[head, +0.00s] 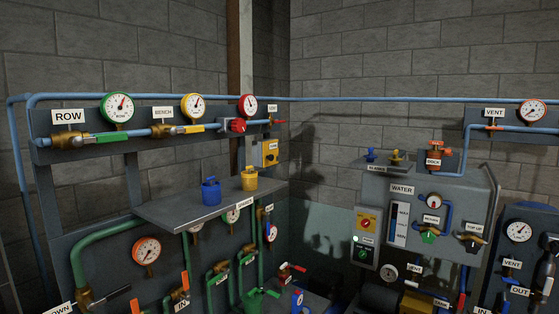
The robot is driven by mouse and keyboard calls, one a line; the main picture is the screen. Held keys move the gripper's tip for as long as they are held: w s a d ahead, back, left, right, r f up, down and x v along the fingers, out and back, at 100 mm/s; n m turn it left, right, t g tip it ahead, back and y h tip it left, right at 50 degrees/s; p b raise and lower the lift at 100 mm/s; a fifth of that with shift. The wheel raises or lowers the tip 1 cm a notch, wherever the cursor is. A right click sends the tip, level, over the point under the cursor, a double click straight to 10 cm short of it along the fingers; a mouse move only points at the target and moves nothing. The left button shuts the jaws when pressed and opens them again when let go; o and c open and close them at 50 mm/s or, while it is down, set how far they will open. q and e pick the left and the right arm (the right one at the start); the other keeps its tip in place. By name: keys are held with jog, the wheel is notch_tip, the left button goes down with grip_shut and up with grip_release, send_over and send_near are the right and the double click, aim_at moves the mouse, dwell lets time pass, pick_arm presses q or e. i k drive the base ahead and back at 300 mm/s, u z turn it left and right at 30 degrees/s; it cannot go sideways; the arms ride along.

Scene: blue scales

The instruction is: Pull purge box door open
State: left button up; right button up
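No label that I can read says purge. A small yellow box (270,153) with a dark knob on its front is on the wall panel by the corner post, under the red gauge. A grey control box (364,238) with a yellow-and-red switch and a lit indicator is at the left of the WATER panel. I cannot tell which of these, if either, is the purge box, and no open door shows. Neither of my grippers is in the head view.
A grey shelf (190,216) holding a blue canister (211,190) and a yellow canister (249,178) juts out at left centre. Pipes with gauges and valves run along the left wall. The WATER panel (456,195) and more gauges fill the right. Blurred shadows lie on the wall between.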

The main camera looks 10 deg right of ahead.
aim_at(270, 149)
jog(key=z, duration=0.6)
jog(key=i, duration=0.65)
jog(key=z, duration=0.6)
jog(key=i, duration=0.65)
jog(key=u, duration=0.1)
